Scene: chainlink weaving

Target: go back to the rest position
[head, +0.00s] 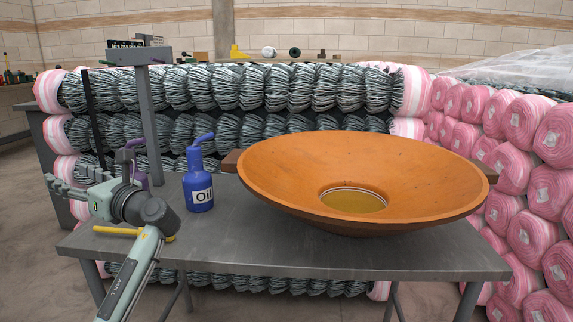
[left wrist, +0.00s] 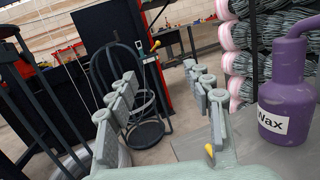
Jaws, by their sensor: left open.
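My left gripper (head: 62,188) is raised above the left end of the metal table (head: 250,240), its fingers pointing left. It is open and empty. In the left wrist view its two fingers (left wrist: 160,75) are spread apart with nothing between them. My right gripper is not in view.
A purple wax bottle (left wrist: 285,95) stands close beside the left gripper, partly hidden behind it in the head view. A blue oil bottle (head: 199,190) and a large orange bowl (head: 290,175) with yellowish liquid stand on the table. A yellow-handled tool (head: 112,231) lies below the gripper.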

